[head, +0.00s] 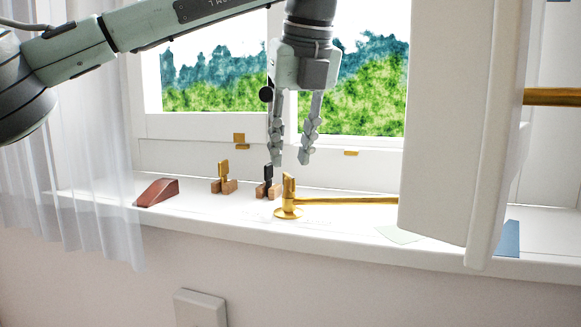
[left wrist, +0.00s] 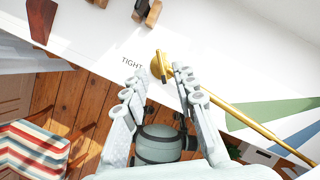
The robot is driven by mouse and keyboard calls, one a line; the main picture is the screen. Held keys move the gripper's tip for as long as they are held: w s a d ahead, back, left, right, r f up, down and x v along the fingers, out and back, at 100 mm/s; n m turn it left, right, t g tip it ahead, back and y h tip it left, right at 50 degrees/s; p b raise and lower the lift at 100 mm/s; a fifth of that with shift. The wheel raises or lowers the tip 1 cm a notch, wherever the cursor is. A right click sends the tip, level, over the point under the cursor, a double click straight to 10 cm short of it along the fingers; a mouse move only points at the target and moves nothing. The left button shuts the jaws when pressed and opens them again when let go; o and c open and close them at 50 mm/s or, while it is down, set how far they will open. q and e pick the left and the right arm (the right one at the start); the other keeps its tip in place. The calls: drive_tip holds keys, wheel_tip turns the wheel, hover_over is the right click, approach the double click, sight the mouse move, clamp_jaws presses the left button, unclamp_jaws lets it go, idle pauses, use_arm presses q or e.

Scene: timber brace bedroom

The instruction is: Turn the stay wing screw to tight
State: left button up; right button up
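The stay wing screw (head: 289,187) is a gold upright wing on a round gold base on the white sill. It also shows in the left wrist view (left wrist: 157,66), with the word TIGHT printed on the sill beside it. A gold stay bar (head: 350,200) runs from it to the right. My left gripper (head: 291,160) points down just above the wing screw, fingers apart and nothing between them in the head view. In the left wrist view the wing screw appears near the gap between the fingertips (left wrist: 157,76). I cannot tell whether they touch it. My right gripper is out of view.
A red-brown wedge (head: 158,191) and two small wooden blocks with upright pieces, one gold (head: 223,178) and one black (head: 267,183), stand to the left on the sill. An open white casement (head: 450,130) blocks the right side. A sheer curtain (head: 70,160) hangs at left.

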sight(288, 174)
use_arm(q)
drive_tip(key=shift+x, duration=2.05)
clamp_jaws()
